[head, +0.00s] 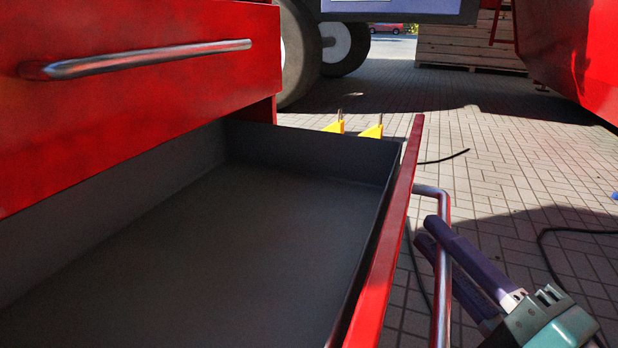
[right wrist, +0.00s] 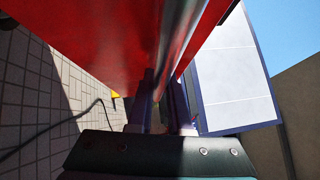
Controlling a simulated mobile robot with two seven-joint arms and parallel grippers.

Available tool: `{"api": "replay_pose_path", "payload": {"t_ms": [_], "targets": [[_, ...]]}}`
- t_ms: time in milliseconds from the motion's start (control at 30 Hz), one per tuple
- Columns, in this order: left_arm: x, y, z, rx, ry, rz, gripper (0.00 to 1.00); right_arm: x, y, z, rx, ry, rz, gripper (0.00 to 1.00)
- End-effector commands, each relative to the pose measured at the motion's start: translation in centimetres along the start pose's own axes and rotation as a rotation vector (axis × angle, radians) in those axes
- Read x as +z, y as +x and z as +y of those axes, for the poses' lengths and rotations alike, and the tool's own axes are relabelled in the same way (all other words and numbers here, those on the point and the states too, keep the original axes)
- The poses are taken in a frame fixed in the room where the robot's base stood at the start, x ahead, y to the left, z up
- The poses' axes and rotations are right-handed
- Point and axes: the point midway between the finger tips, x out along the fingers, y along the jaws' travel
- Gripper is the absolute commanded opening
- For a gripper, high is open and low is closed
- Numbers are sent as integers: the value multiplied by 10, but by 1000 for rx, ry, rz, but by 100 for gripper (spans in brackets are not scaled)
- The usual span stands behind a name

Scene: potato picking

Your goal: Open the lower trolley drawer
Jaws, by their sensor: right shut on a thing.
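The lower trolley drawer (head: 190,250) stands pulled out, and its grey inside is empty. Its red front panel (head: 391,235) carries a metal bar handle (head: 441,270) on the outer side. My right gripper (head: 432,232) is shut on this handle, with its purple fingers around the bar. In the right wrist view the fingers (right wrist: 162,112) close on the handle, with the red drawer front (right wrist: 100,45) beside them. The upper drawer (head: 130,75) above is shut and has its own bar handle (head: 150,58). My left gripper is not in view.
Yellow pieces (head: 372,131) stand behind the drawer's far end. Black cables (head: 560,260) lie on the paved floor (head: 500,160). A wheeled vehicle (head: 338,45), stacked wood (head: 470,45) and a red body (head: 575,45) are further back. Paving right of the drawer is mostly clear.

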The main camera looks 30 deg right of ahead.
Motion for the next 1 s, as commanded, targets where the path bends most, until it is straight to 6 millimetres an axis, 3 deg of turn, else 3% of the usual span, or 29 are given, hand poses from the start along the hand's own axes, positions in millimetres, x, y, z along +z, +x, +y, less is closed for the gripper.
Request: {"api": "replay_pose_path", "payload": {"t_ms": [33, 267, 567, 667, 1000], "targets": [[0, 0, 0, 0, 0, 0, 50, 0, 1, -2, -6, 0, 2, 21], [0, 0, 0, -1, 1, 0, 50, 0, 0, -1, -3, 0, 2, 47], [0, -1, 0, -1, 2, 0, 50, 0, -3, 0, 0, -1, 2, 47], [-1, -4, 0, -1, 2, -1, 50, 0, -14, 0, 4, -1, 2, 47], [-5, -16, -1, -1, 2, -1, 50, 0, -80, -1, 3, -1, 1, 47]]}}
